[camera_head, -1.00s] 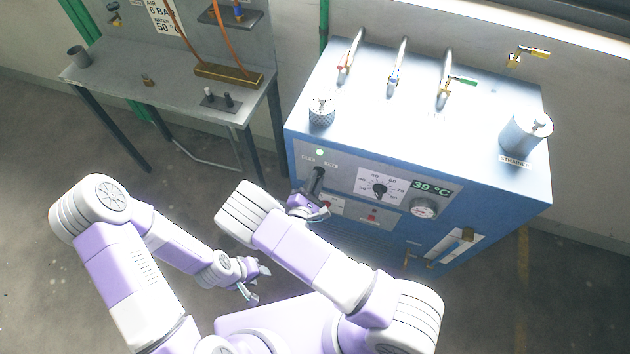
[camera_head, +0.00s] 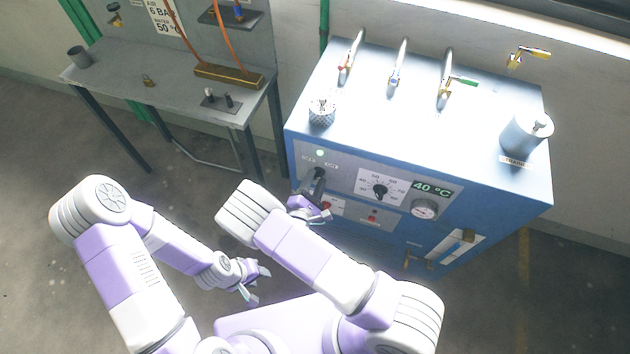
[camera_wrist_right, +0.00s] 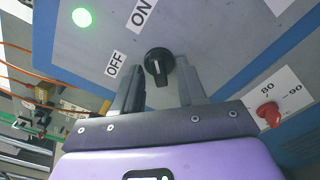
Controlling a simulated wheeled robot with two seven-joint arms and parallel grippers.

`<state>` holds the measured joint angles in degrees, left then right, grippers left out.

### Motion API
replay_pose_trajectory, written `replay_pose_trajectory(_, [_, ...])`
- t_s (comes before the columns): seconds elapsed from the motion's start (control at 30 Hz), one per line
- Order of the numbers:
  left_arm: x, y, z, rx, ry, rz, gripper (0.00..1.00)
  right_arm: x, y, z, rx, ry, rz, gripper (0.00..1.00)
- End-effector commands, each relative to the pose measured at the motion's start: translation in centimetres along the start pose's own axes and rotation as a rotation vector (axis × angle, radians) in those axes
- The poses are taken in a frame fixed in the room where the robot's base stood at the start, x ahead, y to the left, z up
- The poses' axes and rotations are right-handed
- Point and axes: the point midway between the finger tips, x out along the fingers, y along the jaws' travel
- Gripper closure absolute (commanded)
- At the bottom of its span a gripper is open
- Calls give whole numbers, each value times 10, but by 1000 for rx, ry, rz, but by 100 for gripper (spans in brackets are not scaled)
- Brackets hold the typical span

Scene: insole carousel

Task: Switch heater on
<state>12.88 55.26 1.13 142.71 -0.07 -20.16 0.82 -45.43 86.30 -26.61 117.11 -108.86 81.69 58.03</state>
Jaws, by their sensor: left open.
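The heater is a blue cabinet (camera_head: 480,215) with a grey control panel on its front. In the right wrist view a black rotary switch (camera_wrist_right: 158,62) stands beside the OFF label (camera_wrist_right: 115,64) and ON label (camera_wrist_right: 140,14). A green lamp (camera_wrist_right: 82,17) above it is lit and also shows in the head view (camera_head: 320,153). My right gripper (camera_wrist_right: 157,75) is open, its fingers on either side of the switch with small gaps visible. My left gripper (camera_head: 258,284) is open and empty, away from the cabinet.
A temperature dial (camera_head: 380,190), a green display (camera_head: 432,190) reading 40 °C and a round gauge (camera_head: 424,209) lie right of my right gripper. A red knob (camera_wrist_right: 268,112) is close to its right side. A grey bench (camera_head: 115,92) stands at back left.

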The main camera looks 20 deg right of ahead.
Motion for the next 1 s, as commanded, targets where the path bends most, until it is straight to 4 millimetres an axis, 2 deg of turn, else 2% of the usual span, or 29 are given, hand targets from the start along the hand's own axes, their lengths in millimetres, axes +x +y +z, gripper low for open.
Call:
replay_pose_trajectory(0.27, [0, 0, 0, 0, 0, 0, 57, -1, 1, 1, -1, -2, 2, 60])
replay_pose_trajectory(0.37, [-1, 0, 0, 0, 0, 0, 57, -10, 1, 0, -2, 1, 2, 60])
replay_pose_trajectory(0.7, [-4, 1, 0, 0, 0, 0, 57, -64, 1, 0, -1, 1, 2, 60])
replay_pose_trajectory(0.83, [-4, 2, 0, 0, 0, 0, 57, -74, 0, 0, -1, 0, 2, 60])
replay_pose_trajectory(1.0, [-4, 2, 0, 0, 0, 0, 57, -76, 0, 0, -1, -2, 1, 60])
